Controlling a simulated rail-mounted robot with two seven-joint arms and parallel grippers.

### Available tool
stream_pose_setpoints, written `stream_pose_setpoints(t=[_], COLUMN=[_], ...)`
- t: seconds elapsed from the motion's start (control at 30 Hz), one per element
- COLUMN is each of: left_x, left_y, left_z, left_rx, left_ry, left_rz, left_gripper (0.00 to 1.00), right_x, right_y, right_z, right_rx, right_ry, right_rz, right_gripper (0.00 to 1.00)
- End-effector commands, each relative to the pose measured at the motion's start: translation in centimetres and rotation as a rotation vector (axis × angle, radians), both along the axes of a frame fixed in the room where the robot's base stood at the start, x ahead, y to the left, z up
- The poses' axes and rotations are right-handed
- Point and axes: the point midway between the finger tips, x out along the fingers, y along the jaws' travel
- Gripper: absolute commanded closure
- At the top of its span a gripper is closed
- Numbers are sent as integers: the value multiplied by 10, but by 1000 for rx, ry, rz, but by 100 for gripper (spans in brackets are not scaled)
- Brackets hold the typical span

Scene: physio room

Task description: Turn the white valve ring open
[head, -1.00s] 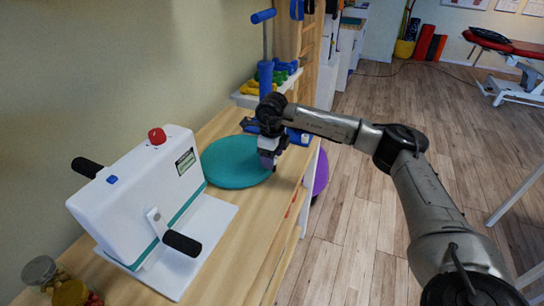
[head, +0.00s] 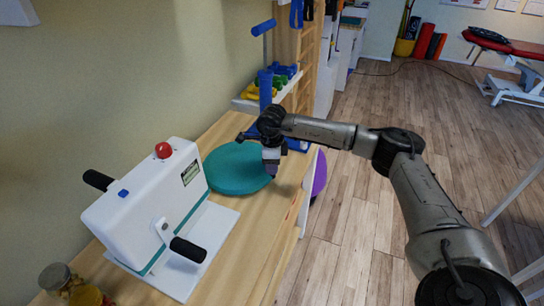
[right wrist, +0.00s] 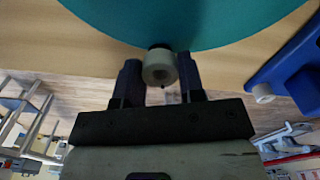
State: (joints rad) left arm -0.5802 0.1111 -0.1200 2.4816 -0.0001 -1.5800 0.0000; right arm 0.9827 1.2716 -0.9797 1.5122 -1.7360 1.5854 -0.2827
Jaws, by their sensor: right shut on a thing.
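The ring is hidden there. How far the ring is turned cannot be told. My left gripper is not in view.
A white hand-crank machine (head: 150,205) with black handles and a red knob stands left of the cushion. Jars (head: 70,285) stand at the near left. A blue pump (head: 266,90) and a tray of dumbbells (head: 272,88) are behind. Bare bench top (head: 245,225) lies in front.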

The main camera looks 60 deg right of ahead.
Motion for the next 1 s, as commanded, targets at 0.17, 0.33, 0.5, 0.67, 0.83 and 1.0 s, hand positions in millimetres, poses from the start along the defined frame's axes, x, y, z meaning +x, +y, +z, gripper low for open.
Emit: stream_pose_setpoints(t=[0.17,0.33,0.5,0.67,0.83,1.0], left_x=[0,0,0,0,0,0], left_y=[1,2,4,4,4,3], left_z=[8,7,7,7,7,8], left_rx=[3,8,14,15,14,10], left_ry=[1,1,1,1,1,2], left_rz=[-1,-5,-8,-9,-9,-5], left_gripper=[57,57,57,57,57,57], right_x=[0,0,0,0,0,0], right_y=[0,0,0,0,0,0], right_z=[1,0,0,0,0,2], right_rx=[1,1,1,1,1,0], right_ry=[0,-1,-1,-1,-1,-1], right_rz=[65,69,68,67,67,67], right_gripper=[88,88,59,44,38,38])
